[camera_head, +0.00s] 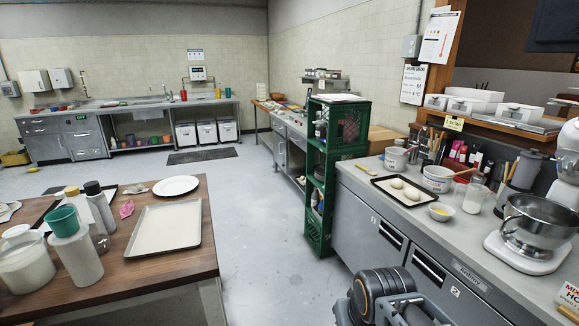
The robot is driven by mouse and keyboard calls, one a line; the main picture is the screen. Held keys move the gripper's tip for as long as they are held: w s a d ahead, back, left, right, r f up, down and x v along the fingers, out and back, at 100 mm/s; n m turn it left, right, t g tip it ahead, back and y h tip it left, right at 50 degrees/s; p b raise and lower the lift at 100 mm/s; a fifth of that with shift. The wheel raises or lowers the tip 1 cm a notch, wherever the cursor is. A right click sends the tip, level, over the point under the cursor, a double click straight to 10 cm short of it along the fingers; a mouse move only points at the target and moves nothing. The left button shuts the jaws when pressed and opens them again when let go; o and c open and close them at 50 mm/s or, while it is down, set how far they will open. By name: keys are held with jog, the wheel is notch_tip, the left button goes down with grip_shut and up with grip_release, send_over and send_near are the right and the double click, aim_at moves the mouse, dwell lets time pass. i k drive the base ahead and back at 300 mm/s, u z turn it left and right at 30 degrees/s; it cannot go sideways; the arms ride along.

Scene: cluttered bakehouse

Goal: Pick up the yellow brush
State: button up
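A small yellow, stick-like thing (367,168) lies on the steel counter (352,177) at the right, near its far end and left of the black tray. It may be the yellow brush, but it is too small to tell its bristles or exact shape. Part of my arm shows at the bottom edge, right of centre, with dark round housings and grey bracket parts. It is well apart from the yellow thing. My gripper's fingertips cannot be made out, and the frame edge cuts off the rest.
A wooden table (165,273) with a tray and bottles is left. The floor between is clear.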

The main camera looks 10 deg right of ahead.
aim_at(365, 169)
jog(key=i, duration=3.6)
jog(key=z, duration=1.5)
